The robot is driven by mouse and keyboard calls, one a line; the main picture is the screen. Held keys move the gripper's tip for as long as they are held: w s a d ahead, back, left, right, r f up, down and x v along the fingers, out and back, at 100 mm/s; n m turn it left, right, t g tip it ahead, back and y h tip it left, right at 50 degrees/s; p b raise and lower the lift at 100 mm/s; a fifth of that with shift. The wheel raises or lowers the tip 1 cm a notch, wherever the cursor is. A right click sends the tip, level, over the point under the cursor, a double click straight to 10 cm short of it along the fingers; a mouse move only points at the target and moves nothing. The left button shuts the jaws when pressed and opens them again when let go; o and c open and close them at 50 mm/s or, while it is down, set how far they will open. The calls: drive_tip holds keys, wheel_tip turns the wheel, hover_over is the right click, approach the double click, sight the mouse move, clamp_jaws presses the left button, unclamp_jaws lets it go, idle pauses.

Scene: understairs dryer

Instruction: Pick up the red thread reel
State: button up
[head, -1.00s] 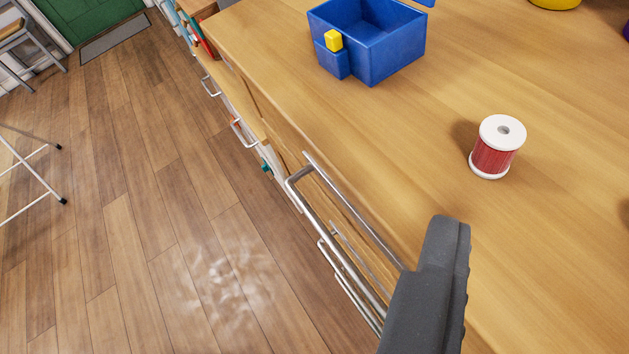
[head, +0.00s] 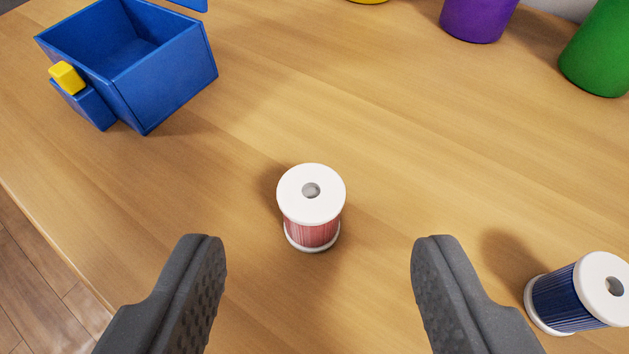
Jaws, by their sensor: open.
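The red thread reel (head: 312,231) stands upright on the wooden top, near the middle of the head view. It has white end discs and a hole in the upper one. My gripper (head: 318,245) is open, with one dark finger at the lower left and one at the lower right. The reel lies between the two fingers in the picture, a little beyond their tips, and neither finger appears to touch it.
A blue open box (head: 165,85) with a yellow catch (head: 67,77) stands at the upper left. A blue thread reel (head: 567,300) stands close to the right finger. Purple (head: 477,18) and green (head: 602,55) containers stand at the back right. The wooden top's edge runs along the left.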

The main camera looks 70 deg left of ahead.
sight(316, 194)
drive_tip(key=b+x, duration=0.1)
drive_tip(key=x, duration=0.3)
drive_tip(key=shift+a+f+b, duration=0.15)
drive_tip(key=shift+f+b, duration=0.2)
drive_tip(key=c, duration=1)
drive_tip(key=shift+r, duration=0.1)
drive_tip(key=shift+c, duration=0.2)
